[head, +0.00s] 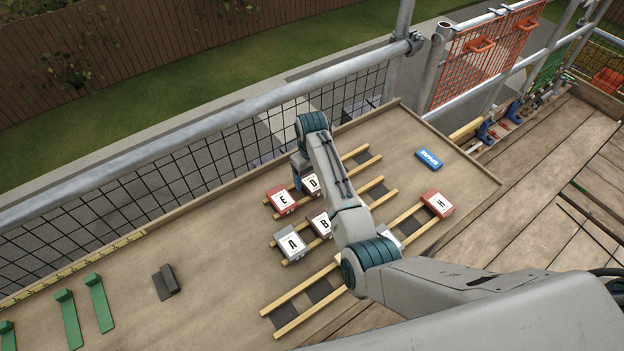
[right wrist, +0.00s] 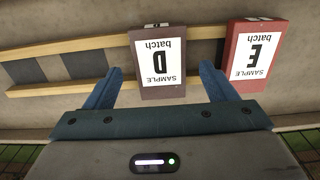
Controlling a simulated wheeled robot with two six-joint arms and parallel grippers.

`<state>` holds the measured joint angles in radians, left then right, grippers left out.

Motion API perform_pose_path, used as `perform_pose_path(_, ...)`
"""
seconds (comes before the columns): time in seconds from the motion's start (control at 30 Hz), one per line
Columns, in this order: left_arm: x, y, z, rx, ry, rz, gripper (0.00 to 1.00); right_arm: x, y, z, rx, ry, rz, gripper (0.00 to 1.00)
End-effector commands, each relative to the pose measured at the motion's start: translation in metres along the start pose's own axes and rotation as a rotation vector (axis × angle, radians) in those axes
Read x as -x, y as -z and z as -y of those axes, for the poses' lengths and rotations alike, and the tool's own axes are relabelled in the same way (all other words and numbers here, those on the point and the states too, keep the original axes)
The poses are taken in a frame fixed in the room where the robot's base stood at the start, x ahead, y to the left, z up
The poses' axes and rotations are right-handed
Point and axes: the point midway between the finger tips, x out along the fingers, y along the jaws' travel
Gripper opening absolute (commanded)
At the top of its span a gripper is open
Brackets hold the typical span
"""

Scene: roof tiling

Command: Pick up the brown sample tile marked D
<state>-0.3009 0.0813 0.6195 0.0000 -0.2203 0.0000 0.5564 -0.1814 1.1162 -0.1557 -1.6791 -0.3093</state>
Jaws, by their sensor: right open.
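The brown sample tile marked D (right wrist: 161,88) lies on wooden battens in the right wrist view. In the head view this tile (head: 312,185) is partly covered by my right arm. My right gripper (right wrist: 157,82) is open, with one blue finger on each side of the tile's lower part. Gaps show between the fingers and the tile; I cannot tell the height between them. In the head view my right gripper (head: 298,172) is mostly hidden by its own wrist. My left gripper is not in view.
The red tile E (right wrist: 259,55) sits close beside the right-hand finger. Tile A (head: 289,242), tile B (head: 320,223) and red tile H (head: 437,204) lie on other battens. A blue item (head: 429,159), a dark block (head: 166,282) and green pieces (head: 68,318) lie on the board. A mesh guardrail runs behind.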

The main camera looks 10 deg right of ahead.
Motion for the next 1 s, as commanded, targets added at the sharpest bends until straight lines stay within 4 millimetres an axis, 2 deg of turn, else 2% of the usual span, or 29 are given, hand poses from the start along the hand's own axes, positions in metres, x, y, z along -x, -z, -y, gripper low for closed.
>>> perform_pose_path(0.13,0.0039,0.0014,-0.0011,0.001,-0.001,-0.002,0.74,-0.0131,-0.0006,0.0006,0.0,0.002,0.001,0.78)
perform_pose_path(0.37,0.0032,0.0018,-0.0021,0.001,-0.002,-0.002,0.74,-0.0151,-0.0002,0.0006,0.0,0.001,-0.001,0.78)
perform_pose_path(0.63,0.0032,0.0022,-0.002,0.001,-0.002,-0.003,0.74,-0.0147,-0.0001,0.0005,0.0,0.001,-0.001,0.26)
perform_pose_path(1.0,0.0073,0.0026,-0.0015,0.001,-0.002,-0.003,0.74,-0.0102,0.0005,-0.0002,0.0,0.001,-0.002,0.25)
